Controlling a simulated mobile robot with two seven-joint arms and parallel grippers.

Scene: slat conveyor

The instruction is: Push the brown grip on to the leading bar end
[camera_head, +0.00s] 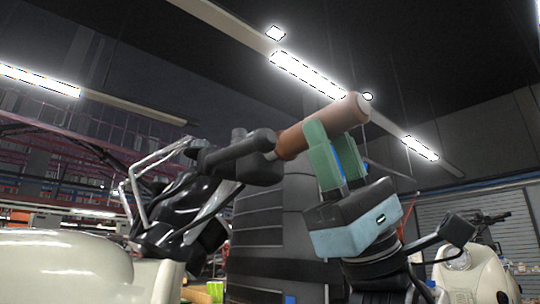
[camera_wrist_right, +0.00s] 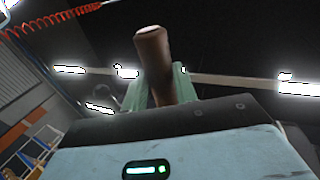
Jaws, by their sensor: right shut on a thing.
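The brown grip (camera_head: 300,137) is a tapered brown cylinder, held high and slanting down to the left in the head view. My right gripper (camera_head: 334,140) has green fingers shut around it near its wider, upper right end. The grip's lower left end meets or overlaps a dark bar and control housing (camera_head: 240,153); a small grey piece shows at the join. I cannot tell whether the grip is around the bar end or only in front of it. In the right wrist view the brown grip (camera_wrist_right: 154,62) stands up between the green fingers. My left gripper is not in view.
A cream scooter body (camera_head: 65,265) with black parts and silver rails (camera_head: 140,170) fills the lower left. Another cream scooter (camera_head: 470,270) stands at the lower right, near a dark mirror (camera_head: 456,230). A dark ribbed column (camera_head: 275,230) stands behind. The space above the grip looks clear.

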